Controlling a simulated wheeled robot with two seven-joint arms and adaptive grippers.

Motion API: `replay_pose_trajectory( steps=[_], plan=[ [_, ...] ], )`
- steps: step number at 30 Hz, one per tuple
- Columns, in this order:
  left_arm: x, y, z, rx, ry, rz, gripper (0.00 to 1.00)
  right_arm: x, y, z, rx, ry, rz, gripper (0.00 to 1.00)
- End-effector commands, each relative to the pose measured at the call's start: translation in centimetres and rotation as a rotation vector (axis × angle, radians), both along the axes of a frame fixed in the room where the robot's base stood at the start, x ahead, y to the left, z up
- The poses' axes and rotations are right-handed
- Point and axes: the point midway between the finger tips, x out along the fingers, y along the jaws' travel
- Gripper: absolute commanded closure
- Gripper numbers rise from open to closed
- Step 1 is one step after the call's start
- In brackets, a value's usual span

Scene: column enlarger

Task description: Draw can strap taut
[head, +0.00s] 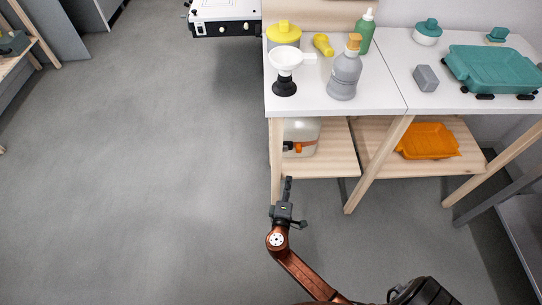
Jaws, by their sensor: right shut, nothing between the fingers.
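A pale translucent can (309,131) stands on the lower wooden shelf of the left table, partly hidden by the tabletop. A small orange and black fitting (297,146) shows low on its front. I cannot make out for sure which part is the strap or how tight it is. My right gripper (287,181) is shut and empty. It appears just in front of the shelf's left front corner, by the table leg, below the can in the picture and apart from it. My left gripper is not in view.
The white tabletop (310,103) above holds a funnel (287,60), a grey bottle (345,72), a green bottle (365,35) and a yellow-lidded jar (283,33). An orange tray (428,141) lies on the right shelf. Wooden legs (377,165) flank the shelves. The grey floor at left is clear.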

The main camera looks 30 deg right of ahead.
Motion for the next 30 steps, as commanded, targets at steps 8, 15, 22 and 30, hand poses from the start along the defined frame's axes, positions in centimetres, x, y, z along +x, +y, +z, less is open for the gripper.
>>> replay_pose_trajectory(
  steps=[8, 15, 22, 30],
  plan=[
    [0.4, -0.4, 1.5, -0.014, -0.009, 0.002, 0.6, 1.3, -0.2, 3.8, -0.088, -0.092, -0.027, 1.0],
    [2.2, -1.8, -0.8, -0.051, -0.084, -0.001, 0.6, 4.0, -3.0, 3.6, -0.089, -0.09, -0.027, 1.0],
    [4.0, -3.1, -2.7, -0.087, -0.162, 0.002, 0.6, 6.6, -5.6, 3.6, -0.086, -0.088, -0.026, 1.0],
    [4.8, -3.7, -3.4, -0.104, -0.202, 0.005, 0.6, 7.8, -6.8, 3.8, -0.085, -0.089, -0.026, 1.0]
  ],
)
